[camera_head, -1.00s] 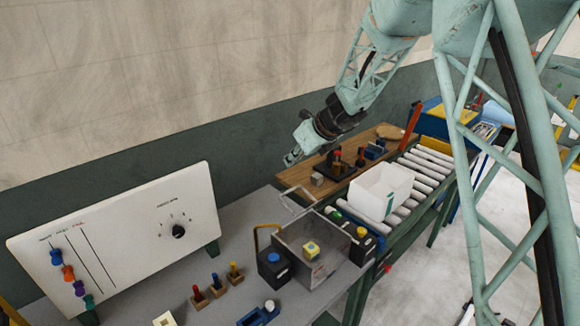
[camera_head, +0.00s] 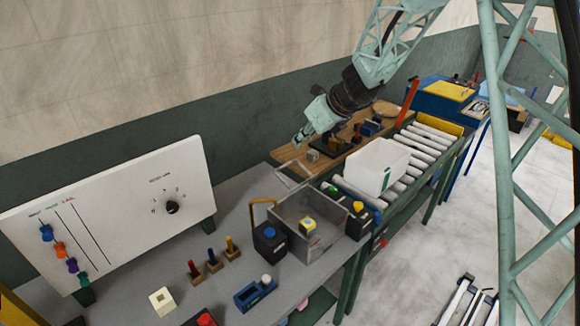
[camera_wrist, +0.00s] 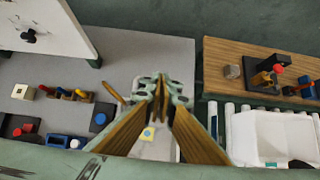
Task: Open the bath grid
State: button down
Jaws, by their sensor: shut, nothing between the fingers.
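The bath (camera_head: 335,238) is a grey open-topped metal box at the near end of the roller conveyor. A yellow cube with a blue top (camera_head: 308,224) shows inside it, and also in the wrist view (camera_wrist: 148,134). A thin pale wire frame (camera_head: 291,175) rises at the bath's back left edge; it looks like part of the grid. My gripper (camera_head: 301,138) is above and behind the bath, pointing down. It is shut and empty. In the wrist view its fingers (camera_wrist: 160,88) cover much of the bath. I cannot tell whether they touch the frame.
A black block with a blue button (camera_head: 269,240) and a yellow bent rod stand left of the bath. A block with a yellow button (camera_head: 358,208) stands right. A white bin (camera_head: 376,166) sits on the rollers. A white panel (camera_head: 115,215) stands at left.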

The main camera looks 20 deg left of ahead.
jog(key=d, duration=0.1)
jog(key=s+d+b, duration=0.1)
jog(key=d, duration=0.1)
jog(key=s+d+b, duration=0.1)
jog(key=shift+s+d+f, duration=0.1)
jog(key=shift+d+f, duration=0.15)
jog(key=shift+f, duration=0.15)
jog(key=shift+a+f, duration=0.1)
jog(key=shift+f, duration=0.05)
send_near(287, 165)
jog(key=shift+a+f, duration=0.6)
jog(key=shift+f, duration=0.95)
jog(key=shift+w+a+f, duration=0.45)
jog(key=shift+a+f, duration=0.1)
jog(key=shift+a, duration=0.05)
jog(key=shift+w+a+f, duration=0.4)
jog(key=shift+a+f, duration=0.1)
jog(key=shift+a, duration=0.15)
